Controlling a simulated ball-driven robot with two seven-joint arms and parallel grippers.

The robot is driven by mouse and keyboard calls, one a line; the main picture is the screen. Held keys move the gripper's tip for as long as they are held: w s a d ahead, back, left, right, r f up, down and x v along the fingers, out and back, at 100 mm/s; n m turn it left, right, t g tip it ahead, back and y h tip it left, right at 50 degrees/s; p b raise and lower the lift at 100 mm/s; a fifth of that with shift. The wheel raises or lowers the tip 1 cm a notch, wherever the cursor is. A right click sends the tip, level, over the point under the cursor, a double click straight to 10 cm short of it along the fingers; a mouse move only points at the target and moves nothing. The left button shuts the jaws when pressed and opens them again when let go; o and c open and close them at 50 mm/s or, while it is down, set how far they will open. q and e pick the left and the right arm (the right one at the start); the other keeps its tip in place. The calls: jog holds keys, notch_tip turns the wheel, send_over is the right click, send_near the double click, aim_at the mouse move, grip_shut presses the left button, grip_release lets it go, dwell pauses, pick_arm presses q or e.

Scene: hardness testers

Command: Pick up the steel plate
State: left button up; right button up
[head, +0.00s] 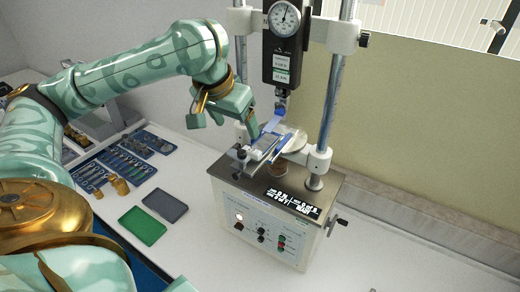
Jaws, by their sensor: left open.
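A flat grey metal piece, which looks like the steel plate (265,147), lies tilted in the picture on the fixture of the hardness tester (262,220). My left gripper (224,121) is at the upper left of this piece, with its jaws apart and nothing seen between them. One finger is close to the plate's upper left side; I cannot tell whether it touches. The gripper hides part of the fixture behind it. My right gripper is not in view.
The tester's dial gauge (285,19) and two steel columns (333,85) rise beside the fixture. Blue tool trays (123,164), a green mat (143,225) and a dark grey mat (166,205) lie left. The white bench is clear at front right.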

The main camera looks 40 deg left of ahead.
pick_arm(q)
jog(key=b, duration=0.1)
send_near(250, 151)
jog(key=shift+f, duration=0.85)
jog(key=b+x, duration=0.1)
jog(key=x, duration=0.2)
jog(key=shift+w+f, duration=0.25)
jog(key=shift+w, duration=0.1)
jog(key=x, duration=0.3)
jog(key=shift+w+f+b, duration=0.3)
jog(key=shift+f, duration=0.05)
jog(key=shift+r, duration=0.1)
jog(key=c, duration=1.2)
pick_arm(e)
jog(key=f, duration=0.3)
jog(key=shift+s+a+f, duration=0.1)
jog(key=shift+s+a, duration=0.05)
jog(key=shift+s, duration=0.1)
